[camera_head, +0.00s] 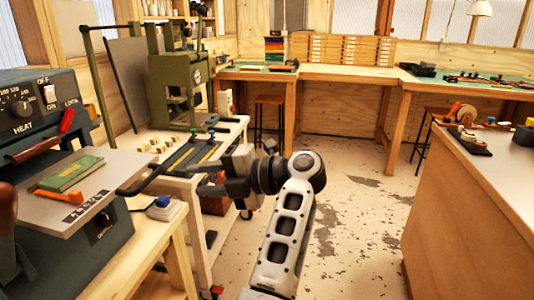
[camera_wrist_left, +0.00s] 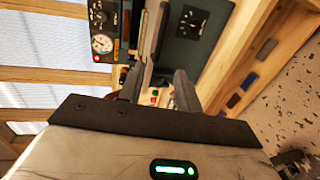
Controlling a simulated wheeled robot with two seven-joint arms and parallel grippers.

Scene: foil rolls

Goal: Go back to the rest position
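My left arm rises from the bottom middle of the head view and bends left at the elbow. My left gripper (camera_head: 203,180) is beside the foil press, just right of a black handle (camera_head: 148,181); I cannot tell from the head view whether they touch. In the left wrist view the two dark fingers of my left gripper (camera_wrist_left: 158,78) stand apart, with nothing clearly held between them. My right gripper is not in view.
The press marked HEAT (camera_head: 40,115) stands at left with a green book (camera_head: 72,173) on its plate. A cart (camera_head: 225,135) with tools and a green press (camera_head: 180,80) are behind my gripper. A wooden counter (camera_head: 480,205) is at right. The floor (camera_head: 355,225) between is clear.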

